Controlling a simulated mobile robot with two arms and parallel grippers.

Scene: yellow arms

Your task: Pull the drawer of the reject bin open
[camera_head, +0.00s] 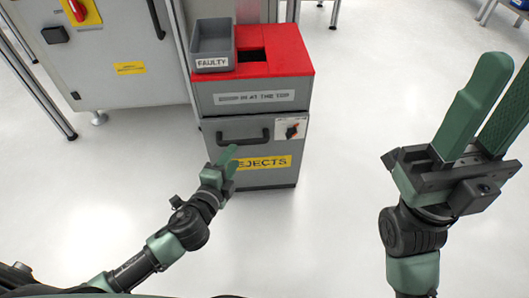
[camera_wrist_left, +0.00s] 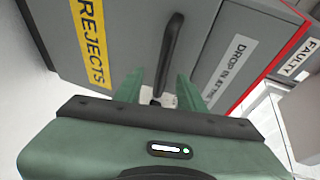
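The reject bin is a grey cabinet with a red top (camera_head: 285,52). Its drawer (camera_head: 219,128) looks closed and carries a black bar handle (camera_head: 262,134) and a yellow REJECTS label (camera_head: 268,162). My left gripper (camera_head: 231,156) is in front of the drawer, just below the handle in the head view, covering the label's first letter. In the left wrist view the gripper (camera_wrist_left: 158,88) is open, and the handle (camera_wrist_left: 170,45) runs lengthwise toward the gap between the fingers. I cannot tell whether they touch it. My right gripper (camera_head: 500,100) is open and empty, well right of the bin.
A grey FAULTY tray (camera_head: 212,40) sits on the bin's top beside a dark opening (camera_head: 251,55). A small panel with a rotary knob (camera_head: 292,130) is right of the handle. A grey machine cabinet (camera_head: 120,75) stands at left. The floor (camera_head: 345,180) right of the bin is clear.

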